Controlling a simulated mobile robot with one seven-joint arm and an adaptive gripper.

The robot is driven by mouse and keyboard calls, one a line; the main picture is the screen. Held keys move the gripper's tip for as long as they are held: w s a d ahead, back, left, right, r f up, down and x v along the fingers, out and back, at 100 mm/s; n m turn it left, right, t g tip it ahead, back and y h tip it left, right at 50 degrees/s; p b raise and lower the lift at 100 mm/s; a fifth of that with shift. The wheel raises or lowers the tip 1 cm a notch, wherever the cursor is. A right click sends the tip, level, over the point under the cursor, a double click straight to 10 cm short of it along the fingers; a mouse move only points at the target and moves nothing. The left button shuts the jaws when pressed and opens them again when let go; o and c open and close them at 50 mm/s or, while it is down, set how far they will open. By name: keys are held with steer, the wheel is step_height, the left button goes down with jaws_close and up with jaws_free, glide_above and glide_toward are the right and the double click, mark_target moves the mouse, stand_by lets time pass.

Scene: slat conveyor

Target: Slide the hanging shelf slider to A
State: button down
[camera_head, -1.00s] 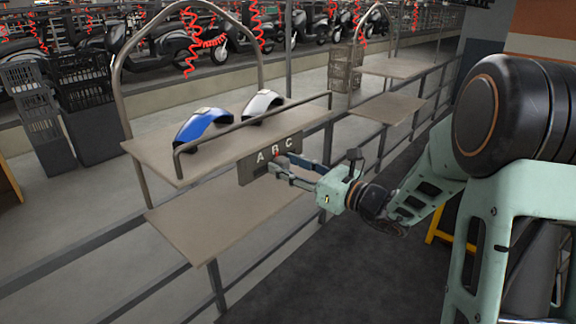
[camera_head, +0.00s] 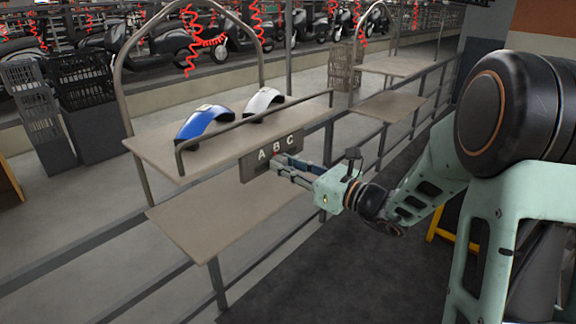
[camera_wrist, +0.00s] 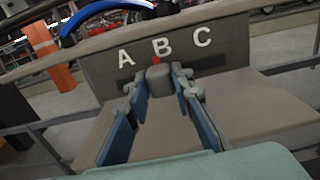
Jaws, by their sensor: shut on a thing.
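A grey panel (camera_head: 250,168) with the white letters A, B and C hangs at the front edge of the shelf. It fills the upper middle of the wrist view (camera_wrist: 98,72). The slider (camera_wrist: 160,80) is a grey block on the panel's dark slot, below the letter B, with a small red mark above it. A is to its left and C to its right. My gripper (camera_head: 275,163) is shut on the slider, one finger on each side. In the wrist view my gripper (camera_wrist: 161,84) hides part of the slot.
The shelf (camera_head: 150,150) holds a blue fender (camera_head: 203,122) and a white fender (camera_head: 263,101) behind a front rail (camera_head: 220,128). A lower shelf (camera_head: 215,220) lies beneath the panel. Metal railings run alongside. The dark floor at the lower right is open.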

mark_target(261, 167)
steer(key=s+a, duration=0.1)
steer(key=s+a+b, duration=0.1)
steer(key=s, duration=0.1)
steer(key=shift+s+a, duration=0.2)
steer(key=shift+a, duration=0.15)
steer(key=shift+f, duration=0.1)
steer(key=c, duration=1.7)
jaws_free()
steer(key=shift+s, duration=0.1)
steer(key=shift+s+d, duration=0.2)
steer(key=shift+d, duration=0.25)
steer(key=v, duration=1.1)
steer(key=shift+s, duration=0.1)
steer(key=shift+a, duration=0.1)
